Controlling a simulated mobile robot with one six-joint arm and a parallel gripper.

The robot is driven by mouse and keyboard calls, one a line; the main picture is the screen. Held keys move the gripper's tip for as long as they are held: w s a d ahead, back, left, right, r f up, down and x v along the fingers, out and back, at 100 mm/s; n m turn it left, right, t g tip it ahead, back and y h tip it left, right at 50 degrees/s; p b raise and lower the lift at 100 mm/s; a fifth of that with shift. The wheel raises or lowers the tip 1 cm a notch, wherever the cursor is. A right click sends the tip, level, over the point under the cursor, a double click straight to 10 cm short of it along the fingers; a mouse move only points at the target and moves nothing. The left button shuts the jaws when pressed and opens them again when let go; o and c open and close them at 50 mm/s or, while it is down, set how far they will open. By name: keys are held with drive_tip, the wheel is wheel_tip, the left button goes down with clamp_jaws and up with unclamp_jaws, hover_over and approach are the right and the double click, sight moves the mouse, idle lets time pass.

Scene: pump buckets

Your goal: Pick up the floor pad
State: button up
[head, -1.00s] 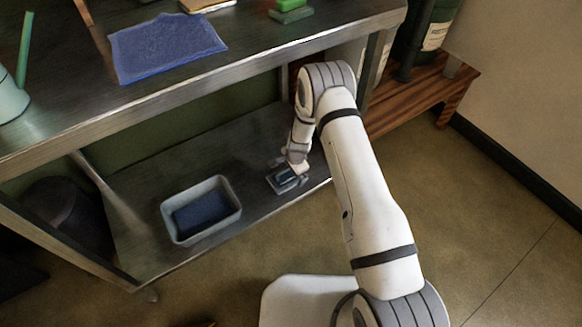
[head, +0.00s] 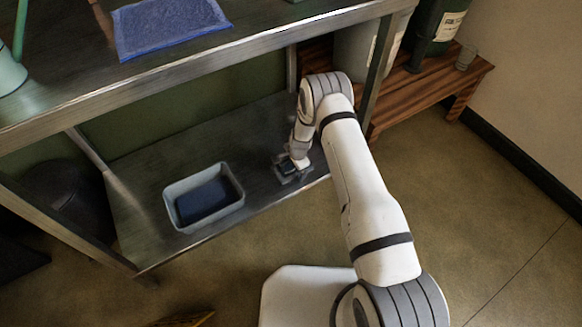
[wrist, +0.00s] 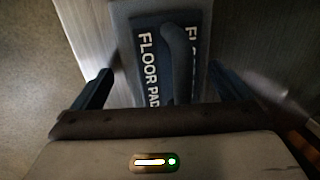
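The floor pad (wrist: 148,70) fills the middle of the wrist view, a dark blue-grey block with white "FLOOR PAD" lettering and a raised handle (wrist: 180,62) along it. In the head view the pad (head: 286,167) is small and dark, on the lower metal shelf near its front right, partly hidden by my gripper. My gripper (wrist: 165,82) is open, with one dark finger on each side of the pad and gaps showing between fingers and pad. In the head view my gripper (head: 298,163) is right over the pad.
A grey tub (head: 236,205) with a dark blue block inside stands left of the pad on the lower shelf (head: 145,165). The upper shelf (head: 270,50) overhangs, with a blue cloth (head: 170,25) on it. A wooden bench (head: 435,85) stands at right.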

drive_tip(key=c, duration=0.9)
drive_tip(key=shift+r, duration=0.1)
wheel_tip(320, 180, up, 10)
drive_tip(key=p, duration=0.3)
